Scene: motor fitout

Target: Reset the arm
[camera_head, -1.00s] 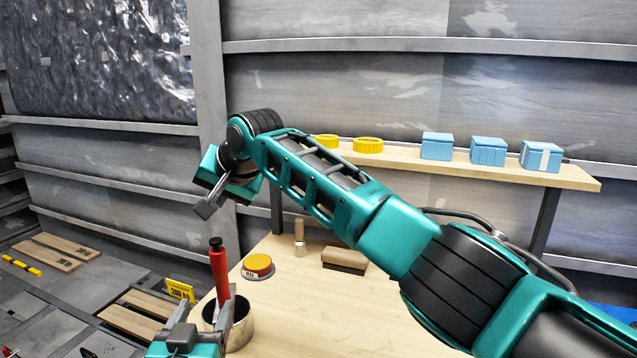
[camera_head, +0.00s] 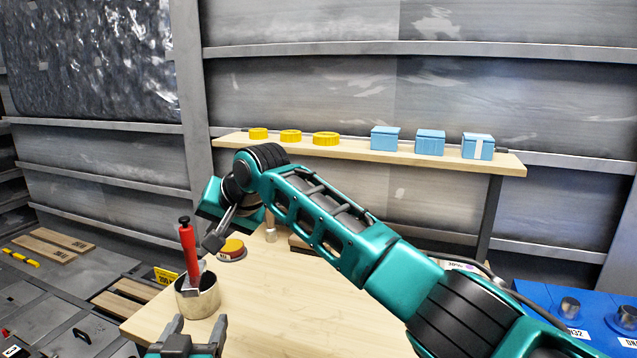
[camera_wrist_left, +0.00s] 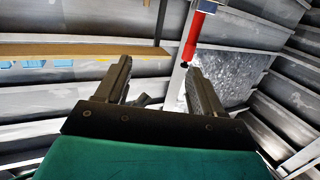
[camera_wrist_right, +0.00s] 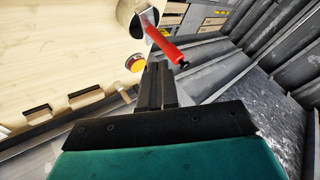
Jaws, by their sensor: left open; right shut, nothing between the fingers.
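A red tool with a black knob (camera_head: 189,252) stands slightly tilted in the cup. In the left wrist view, the red tool (camera_wrist_left: 193,38) shows beyond the open fingers (camera_wrist_left: 160,75), apart from them. My right arm crosses the head view from the lower right. Its gripper (camera_head: 216,240) is shut and empty, above the table near the red-and-yellow button (camera_head: 232,249). The right wrist view shows the closed fingers (camera_wrist_right: 157,82) and the red tool (camera_wrist_right: 163,45) beyond.
The wooden table (camera_head: 290,320) is clear at its front. A raised shelf (camera_head: 350,152) holds yellow round parts (camera_head: 291,136) and blue boxes (camera_head: 430,141). A brush (camera_head: 300,243) is partly hidden behind my right arm. A blue holder (camera_head: 590,318) stands at the right.

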